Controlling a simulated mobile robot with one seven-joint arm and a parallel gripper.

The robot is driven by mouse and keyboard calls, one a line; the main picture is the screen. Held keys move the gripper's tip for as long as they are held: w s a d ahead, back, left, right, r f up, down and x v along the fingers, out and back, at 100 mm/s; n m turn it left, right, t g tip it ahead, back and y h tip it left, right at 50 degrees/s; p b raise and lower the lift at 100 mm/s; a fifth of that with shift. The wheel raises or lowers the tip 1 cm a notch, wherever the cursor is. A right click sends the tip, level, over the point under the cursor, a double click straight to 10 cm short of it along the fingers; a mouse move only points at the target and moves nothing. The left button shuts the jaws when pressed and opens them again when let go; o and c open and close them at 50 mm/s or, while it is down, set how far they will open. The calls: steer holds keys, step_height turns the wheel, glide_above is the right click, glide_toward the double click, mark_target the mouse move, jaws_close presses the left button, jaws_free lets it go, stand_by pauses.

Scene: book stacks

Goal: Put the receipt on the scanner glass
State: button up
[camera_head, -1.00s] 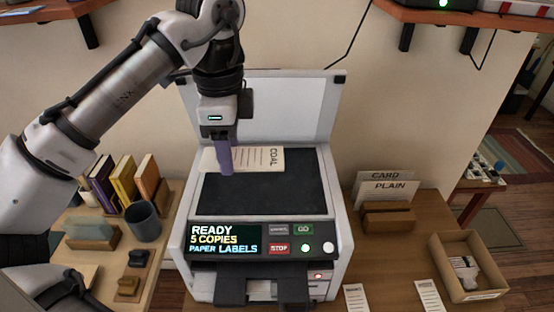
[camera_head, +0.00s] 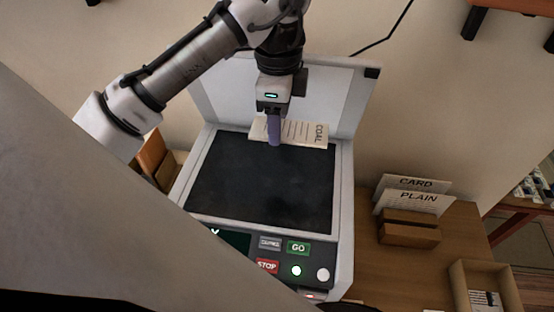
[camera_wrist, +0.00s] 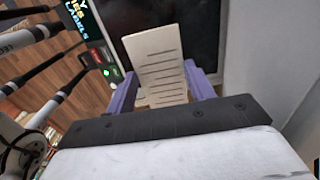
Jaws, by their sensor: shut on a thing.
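The scanner's dark glass (camera_head: 255,195) lies bare below its raised white lid (camera_head: 215,85). My gripper (camera_head: 273,141) points down with its purple fingers shut on a cream paper slip (camera_head: 306,135) with printed lines and the word COAL. The slip appears across the back edge of the glass, in front of the lid. I cannot tell whether it touches the glass. In the wrist view, the slip (camera_wrist: 160,55) sticks out between the two fingers, with the dark glass (camera_wrist: 198,30) behind it.
The control panel shows a GO button (camera_head: 298,248) and a STOP button (camera_head: 267,266). Right of the scanner are CARD and PLAIN signs (camera_head: 412,200) in a wooden holder (camera_head: 409,234) and an open box (camera_head: 470,272). A grey shape covers the lower left.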

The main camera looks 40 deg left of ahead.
step_height(320, 180, down, 15)
steer(key=b, duration=1.3)
steer(key=shift+r, duration=0.1)
steer(key=o, duration=0.9)
steer(key=shift+o, duration=0.2)
step_height(320, 180, up, 12)
steer(key=shift+r, duration=0.1)
